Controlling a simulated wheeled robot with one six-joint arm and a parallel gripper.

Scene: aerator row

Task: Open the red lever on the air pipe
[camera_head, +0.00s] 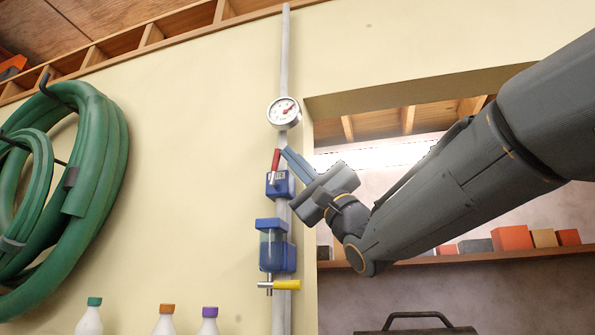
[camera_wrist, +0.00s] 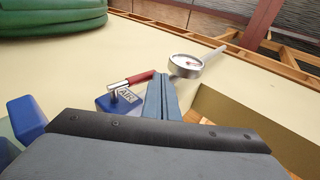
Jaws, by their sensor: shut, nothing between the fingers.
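The red lever (camera_head: 276,160) stands nearly upright on a blue valve body (camera_head: 280,186) on the grey air pipe (camera_head: 285,60). In the wrist view the red lever (camera_wrist: 140,77) reaches from its silver end toward my fingers, above the blue block (camera_wrist: 120,100) labelled AIR. My gripper (camera_head: 287,153) is shut and empty, its blue-grey fingertips just right of the lever's upper end. In the wrist view my gripper (camera_wrist: 162,78) has its fingers together beside the lever's red tip. Whether they touch it I cannot tell.
A round gauge (camera_head: 284,113) is above the lever. A blue filter unit (camera_head: 274,245) and a yellow handle (camera_head: 287,285) are below. Green hose (camera_head: 100,150) hangs left. An opening with a shelf (camera_head: 470,257) lies right. Capped bottles (camera_head: 165,322) stand below.

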